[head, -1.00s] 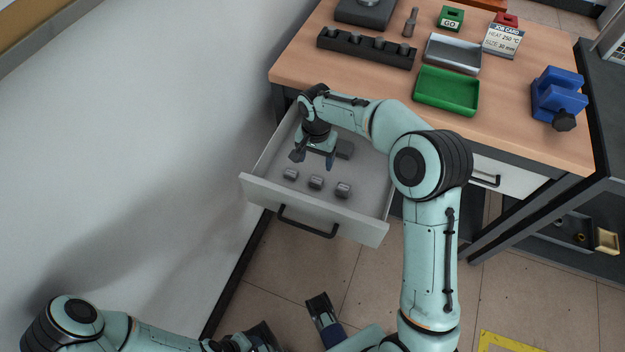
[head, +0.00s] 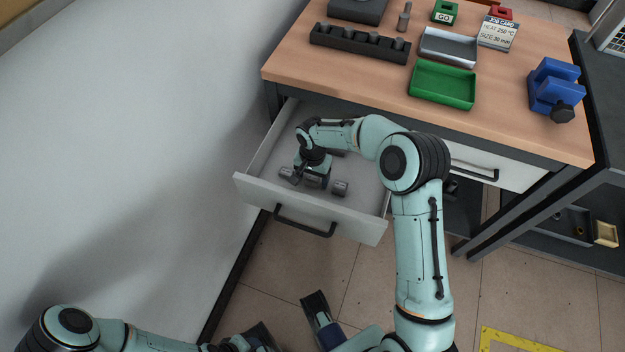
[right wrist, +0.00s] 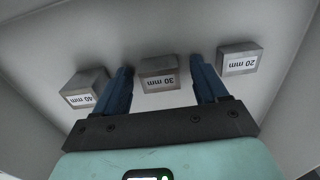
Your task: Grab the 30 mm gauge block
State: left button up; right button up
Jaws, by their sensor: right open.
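The 30 mm gauge block (right wrist: 158,74), a grey block with a white label, sits on the drawer floor between the 40 mm block (right wrist: 85,88) and the 20 mm block (right wrist: 239,60) in the right wrist view. My right gripper (right wrist: 160,70) is open, with one blue finger on each side of the 30 mm block; I cannot tell whether they touch it. In the head view my right gripper (head: 312,182) is down in the drawer and hides the middle block. My left arm (head: 150,338) is low at the bottom left; its finger state is unclear.
The open drawer (head: 350,221) has raised walls close around my right gripper.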

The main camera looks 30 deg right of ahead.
jog(key=c, duration=1.3)
jog(key=shift+r, duration=0.1)
